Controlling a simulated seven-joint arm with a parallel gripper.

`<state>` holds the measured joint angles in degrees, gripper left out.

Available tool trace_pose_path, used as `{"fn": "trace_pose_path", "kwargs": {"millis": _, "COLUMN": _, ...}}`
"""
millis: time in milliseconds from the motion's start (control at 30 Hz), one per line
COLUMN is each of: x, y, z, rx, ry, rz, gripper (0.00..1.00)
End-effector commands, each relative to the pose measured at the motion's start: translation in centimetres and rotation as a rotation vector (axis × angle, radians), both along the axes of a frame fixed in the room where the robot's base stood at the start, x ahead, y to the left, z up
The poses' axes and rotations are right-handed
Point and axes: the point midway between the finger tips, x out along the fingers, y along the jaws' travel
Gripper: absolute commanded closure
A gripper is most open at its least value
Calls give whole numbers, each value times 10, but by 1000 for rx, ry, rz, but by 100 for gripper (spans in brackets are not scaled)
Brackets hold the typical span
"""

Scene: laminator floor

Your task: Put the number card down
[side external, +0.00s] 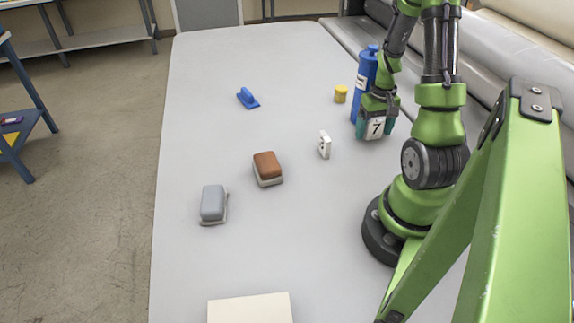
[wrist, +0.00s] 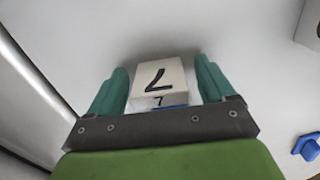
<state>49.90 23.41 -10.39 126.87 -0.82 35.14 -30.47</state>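The number card (side external: 376,127) is a small white block with a black 7, seen between my gripper's teal fingers in the side view.
On the grey table (side external: 230,270) are a second white card (side external: 324,145), a yellow pot (side external: 340,94), a blue bottle (side external: 363,90), a blue tool (side external: 248,98), a brown-topped block (side external: 267,168), a grey block (side external: 213,204) and a cream box (side external: 250,308). The table's left side is mostly clear.

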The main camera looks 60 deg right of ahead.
Motion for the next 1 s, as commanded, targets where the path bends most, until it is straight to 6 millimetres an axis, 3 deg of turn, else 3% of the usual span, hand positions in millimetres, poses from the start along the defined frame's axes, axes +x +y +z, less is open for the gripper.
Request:
{"fn": "trace_pose_path", "kwargs": {"millis": 367, "x": 1, "y": -1, "z": 10, "rx": -4, "ry": -2, "rz": 2, "gripper": 18}}
{"fn": "trace_pose_path", "kwargs": {"millis": 800, "x": 1, "y": -1, "z": 98, "rx": -6, "ry": -4, "rz": 1, "gripper": 18}}
{"fn": "trace_pose_path", "kwargs": {"millis": 1000, "x": 1, "y": 0, "z": 119, "rx": -3, "ry": -1, "rz": 2, "gripper": 18}}
